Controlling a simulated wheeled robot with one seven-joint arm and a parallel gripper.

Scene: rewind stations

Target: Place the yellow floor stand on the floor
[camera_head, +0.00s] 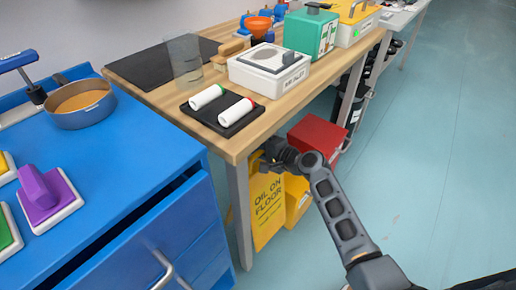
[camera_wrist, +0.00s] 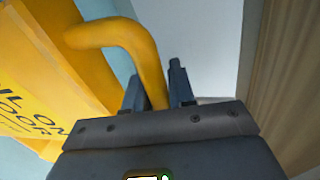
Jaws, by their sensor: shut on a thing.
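The yellow floor stand (camera_head: 268,205), lettered "OIL ON FLOOR", is under the front of the wooden table, beside a table leg. It looks roughly upright; I cannot tell whether its foot touches the floor. My gripper (camera_head: 272,158) is at its top, partly hidden by the table edge. In the wrist view, the stand's lettered panel (camera_wrist: 40,85) fills the left side. Its curved yellow handle (camera_wrist: 118,34) runs down between the fingers of my gripper (camera_wrist: 160,92), which is shut on it.
The wooden table (camera_head: 150,98) overhangs the stand. A blue cabinet (camera_head: 130,190) stands close at left. A red box (camera_head: 318,135) is behind my arm under the table. The teal floor (camera_head: 440,170) is clear at right.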

